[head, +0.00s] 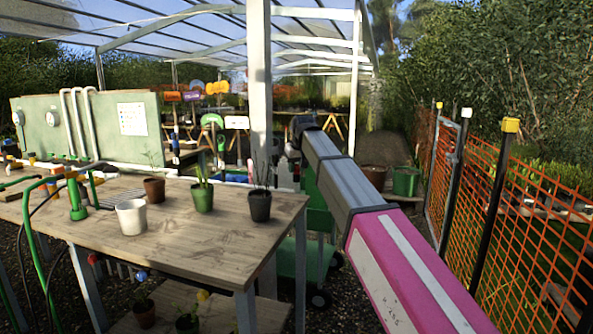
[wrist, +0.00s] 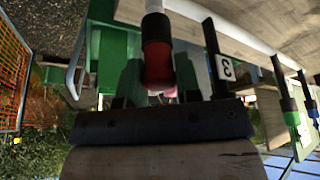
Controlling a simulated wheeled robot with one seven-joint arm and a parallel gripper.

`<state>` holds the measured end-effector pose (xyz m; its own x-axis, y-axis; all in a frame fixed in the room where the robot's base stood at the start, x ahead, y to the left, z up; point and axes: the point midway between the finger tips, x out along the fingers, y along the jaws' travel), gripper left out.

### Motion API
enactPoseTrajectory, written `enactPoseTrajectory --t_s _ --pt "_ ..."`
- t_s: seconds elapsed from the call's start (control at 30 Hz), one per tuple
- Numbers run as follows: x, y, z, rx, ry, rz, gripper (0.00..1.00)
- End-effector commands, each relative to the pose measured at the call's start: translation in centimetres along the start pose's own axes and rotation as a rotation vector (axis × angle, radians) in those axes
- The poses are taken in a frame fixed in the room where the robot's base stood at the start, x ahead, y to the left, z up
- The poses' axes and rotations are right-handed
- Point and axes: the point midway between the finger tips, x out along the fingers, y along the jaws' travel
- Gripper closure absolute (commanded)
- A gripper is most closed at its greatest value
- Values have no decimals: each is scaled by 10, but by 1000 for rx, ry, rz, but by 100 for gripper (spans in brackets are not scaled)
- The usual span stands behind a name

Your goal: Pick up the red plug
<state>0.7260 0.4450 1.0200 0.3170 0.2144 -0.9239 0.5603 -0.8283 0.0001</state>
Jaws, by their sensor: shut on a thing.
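The red plug (wrist: 158,70) is in the upper middle of the wrist view. A black collar (wrist: 156,29) sits directly against it, in line with a white pipe end (wrist: 154,5). My gripper (wrist: 159,82) is shut on the red plug, one dark finger on each side. The plug's near end is partly hidden by the gripper body. In the head view my arm reaches away towards the back, and its far end is small and dark. I cannot make out the red plug there.
A tag marked 3 (wrist: 224,67) hangs close to the right of the plug. A white rail (wrist: 225,35) and wooden board run beside it. In the head view, a wooden table (head: 225,245) with pots stands left of my arm and an orange mesh fence (head: 535,215) stands right.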

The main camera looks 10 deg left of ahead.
Motion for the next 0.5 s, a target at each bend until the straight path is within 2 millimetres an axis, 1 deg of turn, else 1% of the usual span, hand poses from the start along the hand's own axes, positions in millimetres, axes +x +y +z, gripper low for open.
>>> enactPoseTrajectory --t_s 0.07,0.17,0.27,0.5 --pt "-2 0 -1 0 0 0 90" --pt "-10 0 -5 0 2 0 90" --pt "-24 0 -12 0 3 0 90" --pt "-66 0 -29 0 2 0 90"
